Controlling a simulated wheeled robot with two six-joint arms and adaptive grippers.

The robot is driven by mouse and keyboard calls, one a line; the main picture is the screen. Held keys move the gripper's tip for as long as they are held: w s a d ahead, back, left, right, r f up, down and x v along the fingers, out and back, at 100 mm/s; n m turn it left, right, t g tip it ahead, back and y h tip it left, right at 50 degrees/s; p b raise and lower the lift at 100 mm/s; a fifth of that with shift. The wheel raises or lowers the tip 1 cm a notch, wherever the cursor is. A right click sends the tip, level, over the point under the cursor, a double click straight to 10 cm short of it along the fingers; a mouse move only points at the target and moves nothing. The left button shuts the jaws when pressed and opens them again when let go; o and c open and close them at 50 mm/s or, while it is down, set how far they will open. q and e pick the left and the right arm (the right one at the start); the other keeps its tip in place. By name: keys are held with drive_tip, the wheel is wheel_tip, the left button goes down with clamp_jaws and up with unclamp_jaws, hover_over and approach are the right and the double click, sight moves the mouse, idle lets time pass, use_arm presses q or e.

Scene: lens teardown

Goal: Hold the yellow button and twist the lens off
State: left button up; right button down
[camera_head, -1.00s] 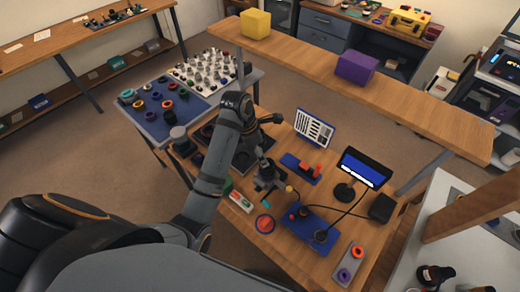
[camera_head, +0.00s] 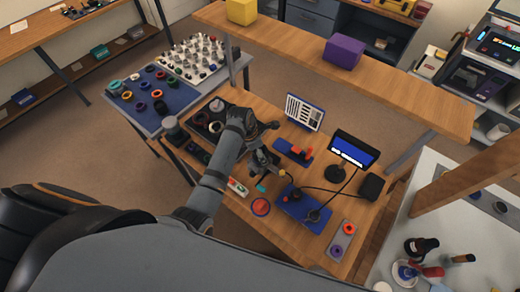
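My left arm reaches over the wooden workbench, and its gripper (camera_head: 264,166) points down near the middle of the bench. It is small and dark here, so I cannot tell whether its fingers are open or shut. A small yellow spot (camera_head: 282,172), possibly the yellow button, shows just right of the gripper. I cannot tell whether they touch. A lens cannot be picked out clearly, and the gripper and wrist cover part of this area. My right gripper is not in view.
A blue mat (camera_head: 296,205) lies right of the gripper. A blue-screened monitor (camera_head: 352,150) and black box (camera_head: 371,187) stand behind it. A grey tray (camera_head: 341,243) is at the front right. A raised shelf (camera_head: 410,95) with yellow and purple boxes spans the back.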

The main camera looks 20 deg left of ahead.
use_arm(q)
drive_tip(key=shift+c, duration=0.2)
drive_tip(key=c, duration=1.4)
idle(0.3)
